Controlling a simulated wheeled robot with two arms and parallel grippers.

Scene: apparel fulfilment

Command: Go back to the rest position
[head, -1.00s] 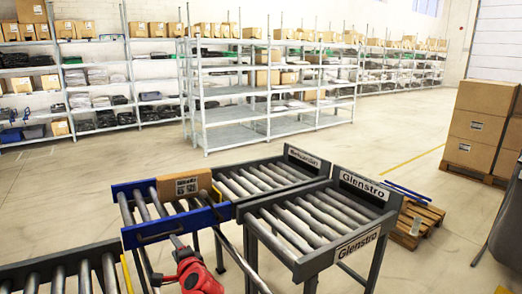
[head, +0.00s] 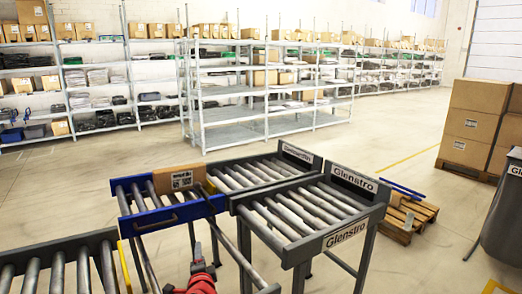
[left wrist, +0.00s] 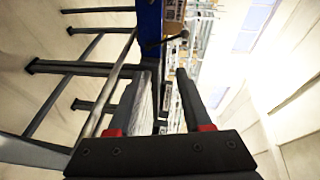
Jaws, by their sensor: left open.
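My left gripper (head: 206,246) shows at the bottom of the head view, in front of the blue-sided roller section. Its red parts and dark fingers are visible. In the left wrist view its two dark fingers (left wrist: 166,75) with red bases stand apart with nothing held between them. My right gripper is in neither view. A brown cardboard box (head: 180,180) with a white label lies on the rollers behind the blue side rail (head: 168,217), apart from the gripper.
Two grey roller conveyors stand at the centre, one with a Glenstro sign (head: 345,235). Another roller conveyor (head: 60,262) is at lower left. A wooden pallet (head: 407,222), stacked boxes (head: 470,125) and a grey bin (head: 505,225) are at right. Shelves (head: 235,135) line the back; open floor lies between.

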